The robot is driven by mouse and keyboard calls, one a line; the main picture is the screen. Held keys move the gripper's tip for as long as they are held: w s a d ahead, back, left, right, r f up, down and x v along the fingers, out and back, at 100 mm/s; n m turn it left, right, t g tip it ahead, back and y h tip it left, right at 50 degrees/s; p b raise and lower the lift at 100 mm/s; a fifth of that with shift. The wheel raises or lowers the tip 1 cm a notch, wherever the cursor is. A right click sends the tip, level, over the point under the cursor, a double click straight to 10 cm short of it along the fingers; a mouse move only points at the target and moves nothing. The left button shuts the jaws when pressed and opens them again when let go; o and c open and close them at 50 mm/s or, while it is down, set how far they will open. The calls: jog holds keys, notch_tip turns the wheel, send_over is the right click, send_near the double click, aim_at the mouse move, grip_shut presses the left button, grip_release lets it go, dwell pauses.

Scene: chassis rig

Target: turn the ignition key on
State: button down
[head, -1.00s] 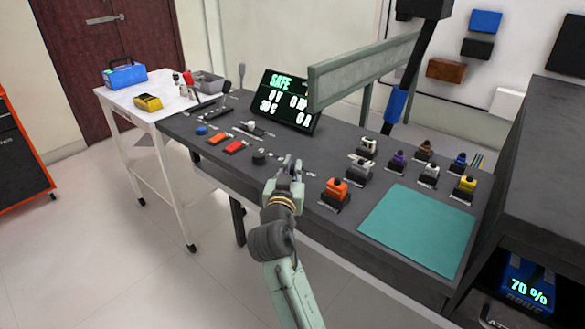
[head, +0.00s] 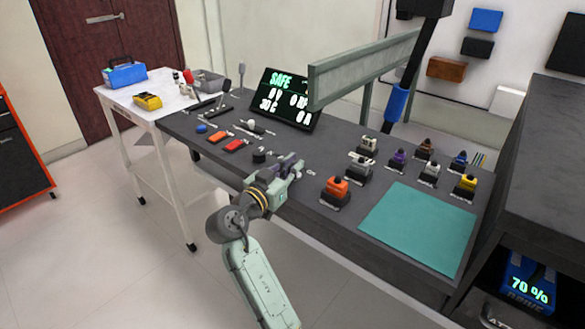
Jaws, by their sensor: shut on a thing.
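My gripper (head: 291,167) is at the front edge of the dark bench, low over its top, with its fingers pointing to the upper right. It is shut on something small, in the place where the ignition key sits. The key itself is hidden by the fingers, so I cannot make out its angle.
A black knob (head: 259,155) stands just left of my gripper. Red (head: 234,146) and orange (head: 217,137) switches are farther left. An orange-topped connector (head: 337,189) and a teal mat (head: 418,229) lie to the right. A grey-green beam (head: 360,70) rises behind.

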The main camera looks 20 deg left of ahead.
jog(key=m+g+h+b, duration=0.1)
jog(key=m+h+b, duration=0.1)
jog(key=h, duration=0.1)
jog(key=m+g+h+b, duration=0.2)
jog(key=m+h, duration=0.1)
jog(key=h, duration=0.1)
jog(key=shift+a+f+g, duration=0.1)
jog(key=shift+g, duration=0.2)
jog(key=shift+m+g+h+b, duration=0.8)
jog(key=shift+m+g+h, duration=0.4)
jog(key=shift+h, duration=0.2)
jog(key=c, duration=1.7)
grip_release()
jog(key=shift+o, duration=0.2)
jog(key=v, duration=1.2)
jog(key=shift+w, duration=0.1)
